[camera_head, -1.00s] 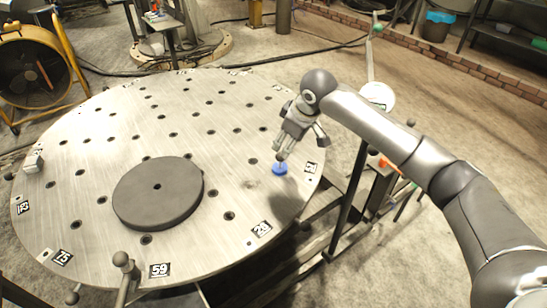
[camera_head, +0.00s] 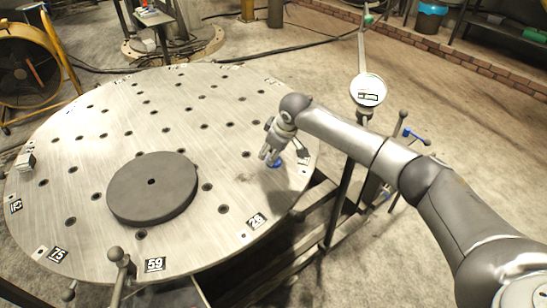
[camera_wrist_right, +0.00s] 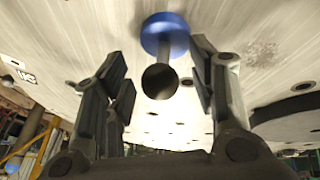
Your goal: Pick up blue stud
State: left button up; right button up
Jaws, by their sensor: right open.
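The blue stud (camera_head: 275,163) stands on the round metal table near its right edge, partly behind my right gripper. In the right wrist view the blue stud (camera_wrist_right: 165,36) shows a blue disc and a grey shank with a dark round end. My right gripper (camera_head: 269,160) is over the stud in the head view. In the wrist view the right gripper (camera_wrist_right: 162,85) is open, with a finger on each side of the shank and gaps between. The round table (camera_head: 95,140) has many holes and number labels. My left gripper is not in view.
A dark grey disc (camera_head: 152,188) lies on the table left of my right gripper. A small pale block (camera_head: 25,162) sits at the left edge. A post with a ball top (camera_head: 117,262) stands at the front edge. A round gauge (camera_head: 368,90) stands beyond the right edge.

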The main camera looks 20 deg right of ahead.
jog(key=c, duration=1.1)
grip_shut()
jog(key=shift+r, duration=0.1)
jog(key=shift+r, duration=0.55)
jog(key=s+r, duration=1.1)
jog(key=s, duration=0.3)
jog(key=shift+r, duration=0.4)
